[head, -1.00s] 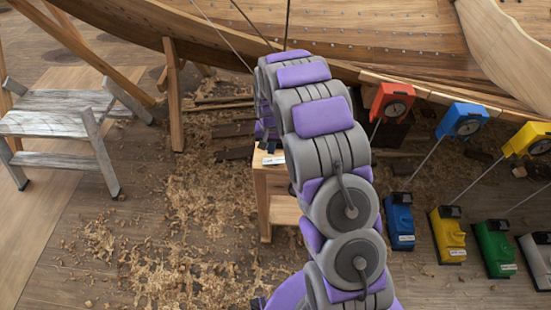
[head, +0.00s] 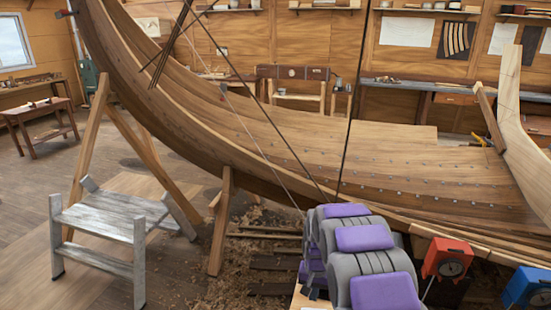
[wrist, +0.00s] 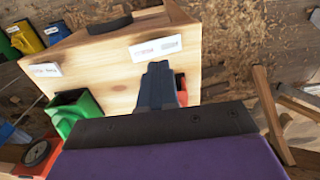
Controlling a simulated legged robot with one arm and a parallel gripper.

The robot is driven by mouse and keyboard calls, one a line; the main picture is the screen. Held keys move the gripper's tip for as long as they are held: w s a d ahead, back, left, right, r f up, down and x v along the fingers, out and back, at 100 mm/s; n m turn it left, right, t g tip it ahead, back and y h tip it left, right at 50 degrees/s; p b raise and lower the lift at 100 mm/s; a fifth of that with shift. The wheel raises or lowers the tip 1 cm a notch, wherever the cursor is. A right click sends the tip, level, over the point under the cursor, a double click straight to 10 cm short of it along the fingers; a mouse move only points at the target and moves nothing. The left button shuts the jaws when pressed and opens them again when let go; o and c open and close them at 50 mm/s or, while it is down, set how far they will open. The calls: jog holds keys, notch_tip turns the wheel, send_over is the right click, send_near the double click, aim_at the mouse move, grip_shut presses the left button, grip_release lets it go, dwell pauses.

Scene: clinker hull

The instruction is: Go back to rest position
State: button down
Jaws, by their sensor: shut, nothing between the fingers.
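My gripper (wrist: 160,80) shows in the wrist view as dark, narrow fingers, closed together with nothing held. It is in front of a pale wooden box or stand (wrist: 115,65) with white labels; I cannot tell whether they touch. In the head view my grey and purple arm reaches up from the bottom edge, in front of the hull (head: 290,165). The gripper itself is hidden there behind the arm links.
A grey step stool (head: 105,235) stands at left beside a wooden hull prop (head: 221,225). Red (head: 447,260) and blue (head: 527,288) dial units are at lower right. A green container (wrist: 72,110) is beside the wooden box. Thin dark lines cross before the hull.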

jog(key=s+r+n, duration=0.2)
jog(key=s+r, duration=1.5)
jog(key=s, duration=0.3)
jog(key=s+r+n+g, duration=0.1)
jog(key=s+r, duration=0.2)
jog(key=s, duration=1.8)
jog(key=shift+s+n+g, duration=0.2)
jog(key=shift+n+g, duration=0.1)
